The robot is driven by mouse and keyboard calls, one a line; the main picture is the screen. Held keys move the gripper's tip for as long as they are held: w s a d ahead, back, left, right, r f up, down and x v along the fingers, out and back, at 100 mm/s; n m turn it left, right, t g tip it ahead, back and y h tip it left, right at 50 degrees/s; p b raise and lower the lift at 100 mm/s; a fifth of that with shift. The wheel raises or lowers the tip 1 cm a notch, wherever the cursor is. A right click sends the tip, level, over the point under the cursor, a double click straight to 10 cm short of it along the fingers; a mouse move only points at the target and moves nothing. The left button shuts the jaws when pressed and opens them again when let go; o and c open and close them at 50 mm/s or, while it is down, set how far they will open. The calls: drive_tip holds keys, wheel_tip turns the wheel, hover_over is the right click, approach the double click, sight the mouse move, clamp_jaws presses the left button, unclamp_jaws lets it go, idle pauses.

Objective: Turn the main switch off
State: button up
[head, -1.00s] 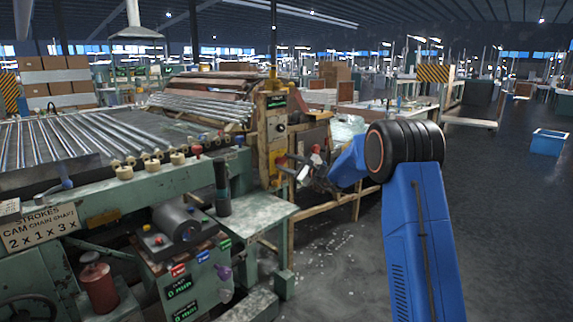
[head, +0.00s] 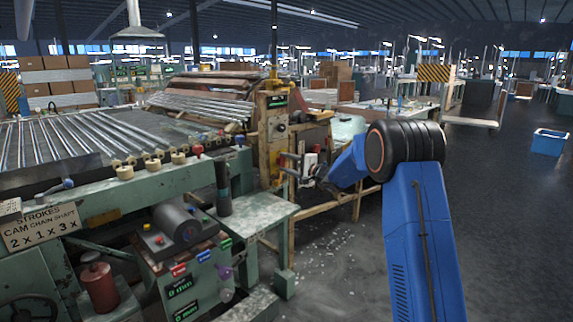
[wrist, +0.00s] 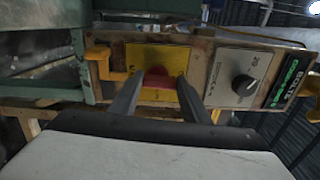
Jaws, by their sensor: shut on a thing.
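The main switch is a red handle (wrist: 160,80) on a yellow plate (wrist: 174,56) in the wrist view. My gripper (wrist: 160,92) has one dark finger on each side of the red handle and is shut on it. The fingers hide part of the handle. In the head view my gripper (head: 292,161) reaches the lower part of the upright, worn yellow control post (head: 268,140). The switch itself is not clear there. The handle's exact setting cannot be read.
A black dial (wrist: 243,84) on a pale plate and a green-lettered label sit beside the switch plate. A yellow bracket (wrist: 103,62) is on its other side. The green machine with glass tubes (head: 75,135) fills the left. Open floor (head: 500,220) lies right.

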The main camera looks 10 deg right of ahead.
drive_tip(key=shift+f+n, duration=0.1)
drive_tip(key=shift+n, duration=0.5)
drive_tip(key=o, duration=1)
drive_tip(key=shift+o, duration=0.2)
drive_tip(key=shift+s, duration=0.1)
drive_tip(key=v, duration=1.7)
drive_tip(key=shift+s+d, duration=0.1)
